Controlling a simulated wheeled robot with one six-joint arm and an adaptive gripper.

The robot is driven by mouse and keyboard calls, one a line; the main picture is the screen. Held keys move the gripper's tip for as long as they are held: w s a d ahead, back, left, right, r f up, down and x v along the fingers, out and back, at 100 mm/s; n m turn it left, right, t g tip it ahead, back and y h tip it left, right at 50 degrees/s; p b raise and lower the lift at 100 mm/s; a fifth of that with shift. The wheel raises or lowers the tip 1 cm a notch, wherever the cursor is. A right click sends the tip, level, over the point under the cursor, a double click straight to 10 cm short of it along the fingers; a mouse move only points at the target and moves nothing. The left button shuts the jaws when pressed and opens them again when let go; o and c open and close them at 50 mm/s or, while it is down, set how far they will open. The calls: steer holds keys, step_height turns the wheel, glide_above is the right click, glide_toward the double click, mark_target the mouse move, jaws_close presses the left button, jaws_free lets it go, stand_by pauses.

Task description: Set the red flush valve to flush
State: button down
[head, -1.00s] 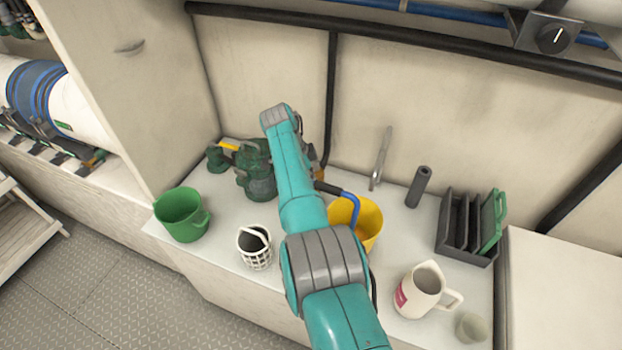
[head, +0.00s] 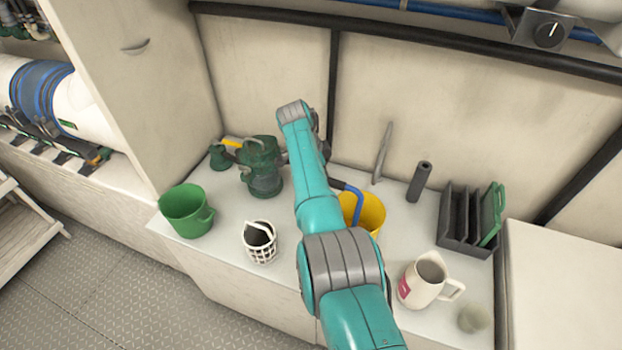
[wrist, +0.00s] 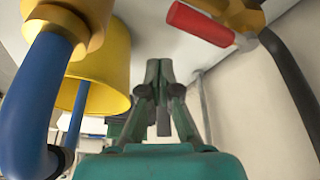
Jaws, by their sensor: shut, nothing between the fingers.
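The red valve handle (wrist: 200,24) shows in the wrist view at the upper right, joined by a metal stem to a brass valve body (wrist: 243,14). A black hose runs from that body down the right side. My gripper (wrist: 158,68) is shut and empty in the middle of the wrist view, below and left of the red handle and apart from it in the picture. In the head view my arm hides the gripper and the red handle. I cannot read the valve's setting.
A blue hose (wrist: 40,95) with a brass fitting and a yellow bucket (wrist: 104,70) are left of the gripper. A green pump (head: 262,168), a green mug (head: 186,212), a white basket (head: 260,243) and a white jug (head: 423,280) stand on the counter (head: 215,262).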

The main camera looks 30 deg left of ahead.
steer(key=w+v, duration=0.2)
steer(key=v, duration=0.7)
steer(key=shift+s+a+r, duration=0.15)
steer(key=shift+s+r, duration=0.05)
steer(key=shift+r, duration=0.3)
steer(key=shift+f, duration=0.1)
